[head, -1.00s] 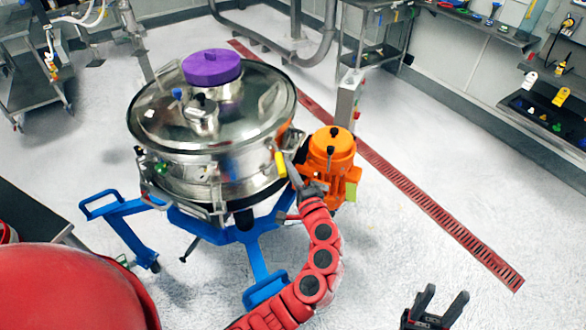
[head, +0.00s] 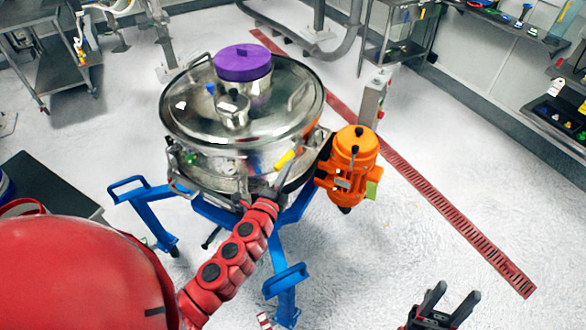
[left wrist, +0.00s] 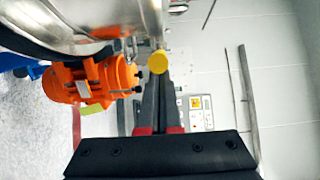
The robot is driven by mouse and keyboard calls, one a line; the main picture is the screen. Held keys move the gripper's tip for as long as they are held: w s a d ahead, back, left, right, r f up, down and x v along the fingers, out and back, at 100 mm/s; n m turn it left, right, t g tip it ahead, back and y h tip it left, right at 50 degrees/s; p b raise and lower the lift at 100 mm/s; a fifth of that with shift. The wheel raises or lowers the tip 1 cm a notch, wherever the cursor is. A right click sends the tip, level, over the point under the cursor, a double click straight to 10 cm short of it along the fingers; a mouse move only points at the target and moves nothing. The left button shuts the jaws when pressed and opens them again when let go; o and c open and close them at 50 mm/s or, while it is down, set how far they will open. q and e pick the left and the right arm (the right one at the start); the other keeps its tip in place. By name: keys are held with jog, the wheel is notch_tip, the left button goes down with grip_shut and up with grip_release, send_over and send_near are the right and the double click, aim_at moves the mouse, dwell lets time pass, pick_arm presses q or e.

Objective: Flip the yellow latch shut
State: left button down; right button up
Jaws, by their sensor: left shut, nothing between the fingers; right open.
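The yellow latch (head: 285,160) is on the front right side of the round steel sifter (head: 215,160), leaning up to the right in the head view. In the left wrist view the round end of the yellow latch (left wrist: 158,63) is right at my fingertips. My left gripper (left wrist: 160,75) is shut with nothing between its fingers. In the head view it is beside the latch, partly hidden at the end of my red arm. I cannot tell whether it touches the latch. My right gripper (head: 455,291) is open and empty at the bottom right, away from the sifter.
An orange motor (head: 350,165) is close to the right of the latch. The blue stand (head: 285,280) spreads its legs under the sifter. A purple cap (head: 242,62) tops the lid. Open floor lies to the right, crossed by a red drain grate (head: 450,215).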

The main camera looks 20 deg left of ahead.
aim_at(275, 167)
pick_arm(q)
jog(key=shift+a+h, duration=0.3)
jog(key=shift+a, duration=0.6)
jog(key=m+h, duration=0.1)
jog(key=a+m+h, duration=0.1)
jog(key=m+h, duration=0.1)
jog(key=h, duration=0.1)
jog(key=shift+w+a+b, duration=0.1)
jog(key=shift+a+b, duration=0.2)
jog(key=a, duration=0.1)
jog(key=a+b, duration=0.1)
jog(key=shift+w+a+r, duration=0.1)
jog(key=shift+w+a, duration=0.2)
jog(key=shift+a, duration=0.1)
